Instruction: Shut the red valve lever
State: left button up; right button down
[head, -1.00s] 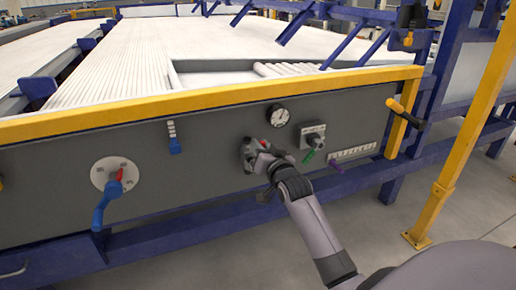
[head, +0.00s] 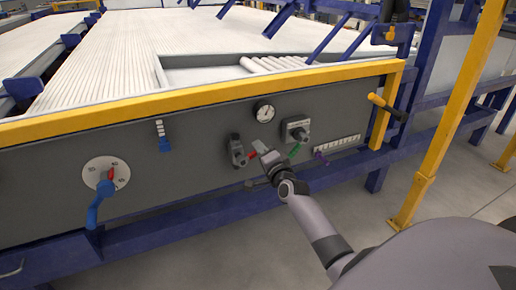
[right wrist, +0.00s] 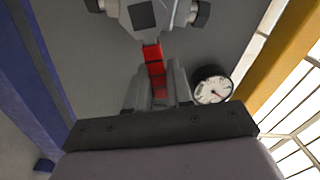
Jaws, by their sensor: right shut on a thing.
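The red valve lever (head: 252,155) sticks out to the right from its grey valve body (head: 237,150) on the dark panel. My right gripper (head: 262,150) is at the lever's right end, just right of the valve body. In the right wrist view the red lever (right wrist: 153,60) runs from the grey valve body (right wrist: 148,16) down between the two fingers of my right gripper (right wrist: 157,88), which are shut on it. The lever's held end is partly hidden by the fingers. My left gripper is not in view.
A round gauge (head: 264,111) sits above the lever. A blue lever on a white dial (head: 104,166) is far left. A yellow rail (head: 200,98) runs along the panel's top.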

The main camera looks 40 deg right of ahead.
jog(key=shift+d+f+m+b, duration=0.15)
jog(key=shift+f+m+b, duration=0.35)
jog(key=shift+m, duration=0.6)
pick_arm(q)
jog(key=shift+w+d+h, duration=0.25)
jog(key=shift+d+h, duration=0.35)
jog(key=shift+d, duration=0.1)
pick_arm(e)
jog(key=shift+f+m, duration=0.35)
jog(key=shift+m, duration=0.45)
jog(key=c, duration=1.1)
grip_release()
jog(key=shift+f, duration=0.1)
